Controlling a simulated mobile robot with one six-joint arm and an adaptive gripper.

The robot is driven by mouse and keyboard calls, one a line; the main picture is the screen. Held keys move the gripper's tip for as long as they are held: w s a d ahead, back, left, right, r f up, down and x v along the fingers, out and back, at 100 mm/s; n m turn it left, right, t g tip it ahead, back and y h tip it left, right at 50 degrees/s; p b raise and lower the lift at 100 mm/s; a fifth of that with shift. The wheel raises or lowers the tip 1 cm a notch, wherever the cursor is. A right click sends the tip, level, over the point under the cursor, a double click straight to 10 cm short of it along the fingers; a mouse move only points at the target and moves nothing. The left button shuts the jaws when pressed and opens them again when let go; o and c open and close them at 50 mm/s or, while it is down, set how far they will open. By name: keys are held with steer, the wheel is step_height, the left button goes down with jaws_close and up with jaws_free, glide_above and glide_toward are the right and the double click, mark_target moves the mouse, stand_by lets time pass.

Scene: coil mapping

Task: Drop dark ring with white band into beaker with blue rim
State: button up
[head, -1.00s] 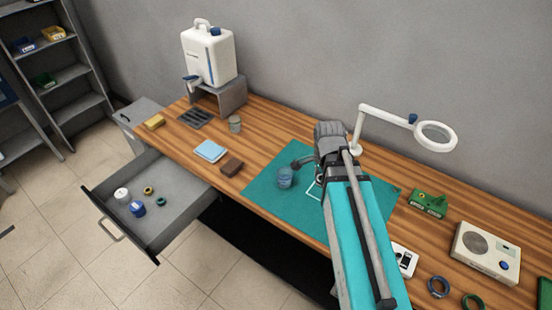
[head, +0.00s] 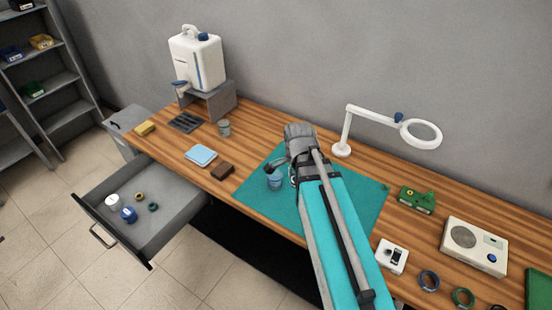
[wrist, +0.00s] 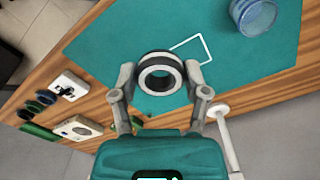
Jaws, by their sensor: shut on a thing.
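My gripper (wrist: 158,86) is shut on the dark ring with a white band (wrist: 160,57), held between its fingertips above the green mat (wrist: 110,45). The beaker with the blue rim (wrist: 253,14) stands on the mat at the top right of the wrist view, apart from the ring and partly cut off. In the head view the beaker (head: 274,182) is on the left part of the mat. My gripper (head: 277,165) appears just behind and above it there, small and partly hidden by my arm; the ring is hard to make out.
A white outline is marked on the mat (wrist: 202,44). A magnifier lamp (head: 342,150) stands behind the mat. A brown block (head: 222,171) and a blue pad (head: 200,156) lie left of it. A white device (head: 391,256) and loose rings (head: 429,281) are at right. A drawer (head: 165,225) is open.

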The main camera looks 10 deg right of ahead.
steer(key=w+a+f+n+b, duration=0.1)
steer(key=w+a+f+b, duration=0.1)
steer(key=w, duration=0.6)
steer(key=w+a+f+n+b, duration=0.2)
steer(key=w+f+b, duration=0.2)
steer(key=w, duration=0.4)
steer(key=shift+w, duration=0.2)
steer(key=shift+f, duration=0.2)
steer(key=shift+f+b, duration=2.8)
steer(key=shift+b, duration=0.2)
steer(key=o, duration=1.2)
steer(key=shift+o, duration=0.2)
